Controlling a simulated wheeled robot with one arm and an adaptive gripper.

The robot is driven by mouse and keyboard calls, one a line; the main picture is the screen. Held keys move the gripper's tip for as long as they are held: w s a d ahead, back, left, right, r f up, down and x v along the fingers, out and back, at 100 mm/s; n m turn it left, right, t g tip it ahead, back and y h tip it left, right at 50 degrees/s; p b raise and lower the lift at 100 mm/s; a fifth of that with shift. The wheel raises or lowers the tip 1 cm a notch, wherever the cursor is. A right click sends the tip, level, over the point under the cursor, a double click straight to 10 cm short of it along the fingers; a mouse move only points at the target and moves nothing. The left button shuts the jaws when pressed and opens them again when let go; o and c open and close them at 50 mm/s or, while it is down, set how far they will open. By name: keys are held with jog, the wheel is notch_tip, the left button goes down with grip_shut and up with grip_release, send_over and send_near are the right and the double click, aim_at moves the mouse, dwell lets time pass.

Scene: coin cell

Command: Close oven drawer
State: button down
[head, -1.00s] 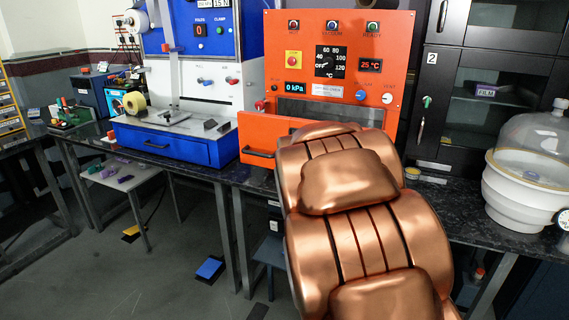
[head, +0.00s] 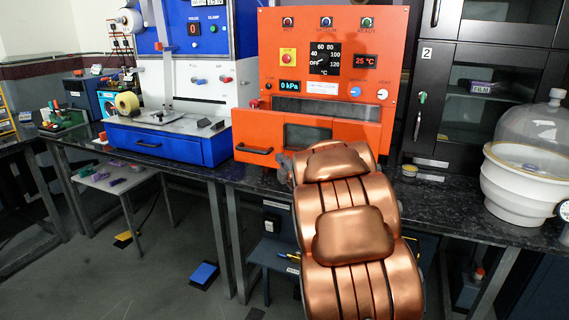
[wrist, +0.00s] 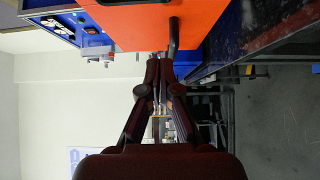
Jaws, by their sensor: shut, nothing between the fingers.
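The orange oven (head: 272,40) stands on the bench in the head view. Its orange drawer front (head: 250,128) juts out below the control panel, so the drawer stands open. The drawer has a dark window and a black bar handle (head: 254,150) at its lower left. The orange front (wrist: 140,22) and its dark handle (wrist: 174,38) also show in the wrist view. My gripper (wrist: 160,60) is shut and empty, its tips close to the lower edge of the orange front beside the handle. I cannot tell whether they touch. In the head view my copper arm mostly hides the gripper.
A blue and white machine (head: 165,145) stands directly left of the oven. A black cabinet (head: 480,110) and a white round vessel with a clear dome (head: 515,195) are to the right. The dark bench top (head: 440,210) is partly clear between oven and vessel.

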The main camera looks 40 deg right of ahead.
aim_at(276, 144)
jog(key=w+d, duration=0.1)
jog(key=w, duration=0.1)
jog(key=w+d, duration=0.2)
jog(key=w, duration=0.1)
jog(key=w+d, duration=0.1)
jog(key=w, duration=0.1)
jog(key=shift+w+d+p, duration=0.2)
jog(key=shift+w+p, duration=0.1)
jog(key=shift+w, duration=0.05)
jog(key=shift+w+d+f, duration=0.1)
jog(key=shift+w+d, duration=0.05)
jog(key=shift+d, duration=0.15)
